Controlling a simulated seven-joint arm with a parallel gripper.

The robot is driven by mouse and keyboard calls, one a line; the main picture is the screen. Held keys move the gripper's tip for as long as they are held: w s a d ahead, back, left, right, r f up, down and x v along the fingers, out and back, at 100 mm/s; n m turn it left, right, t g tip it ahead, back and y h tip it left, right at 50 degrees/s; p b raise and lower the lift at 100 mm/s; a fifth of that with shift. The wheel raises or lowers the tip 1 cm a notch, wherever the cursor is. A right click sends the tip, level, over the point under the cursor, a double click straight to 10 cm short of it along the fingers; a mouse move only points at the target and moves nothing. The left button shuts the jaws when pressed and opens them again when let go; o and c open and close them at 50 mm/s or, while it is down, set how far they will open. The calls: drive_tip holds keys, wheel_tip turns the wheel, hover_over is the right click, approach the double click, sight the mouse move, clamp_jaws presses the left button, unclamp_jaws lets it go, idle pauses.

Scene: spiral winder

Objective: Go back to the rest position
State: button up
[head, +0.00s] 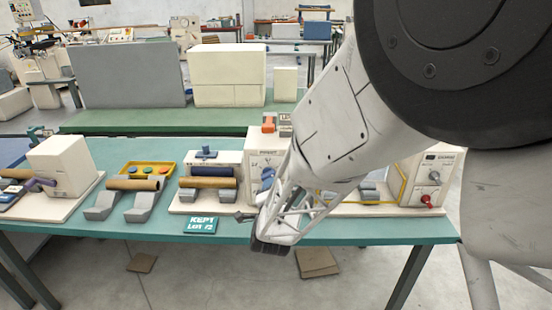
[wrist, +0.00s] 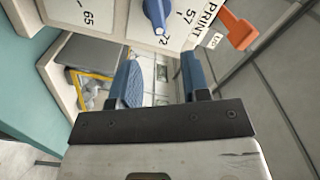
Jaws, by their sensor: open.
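In the wrist view my gripper (wrist: 163,78) has two blue fingers set well apart, with nothing between them. They point toward a cream panel with a blue knob (wrist: 154,12), "PRINT" lettering and an orange part (wrist: 239,30); I cannot tell the exact distance. In the head view my arm reaches down from the upper right, its end over the front of the green bench (head: 340,236). My fingers are hard to make out there. The arm hides part of the cream dial box (head: 266,150) and the bench to its right.
Brown tubes lie on grey cradles (head: 141,205) and on a cream machine (head: 207,182) to the left. A yellow tray (head: 146,169) stands behind. A teal "KEPT" sign (head: 201,225) is at the front edge. A control box with a red knob (head: 427,200) stands right.

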drive_tip(key=s+d+r+n+g+y, duration=0.2)
drive_tip(key=s+d+r+n+g, duration=0.5)
drive_tip(key=s+d+r, duration=0.25)
drive_tip(key=s+d+r+n+g, duration=0.1)
drive_tip(key=s+d+g, duration=0.1)
drive_tip(key=s, duration=0.6)
drive_tip(key=s+d+r+n+g+h, duration=0.1)
drive_tip(key=s+d+r+n+g, duration=0.1)
drive_tip(key=s+d, duration=0.3)
drive_tip(key=s+d+r+n+g+h, duration=0.1)
drive_tip(key=s+d+g, duration=0.3)
drive_tip(key=s, duration=0.8)
drive_tip(key=shift+s+d+r+n, duration=0.25)
drive_tip(key=shift+r+n, duration=0.1)
drive_tip(key=shift+n, duration=0.15)
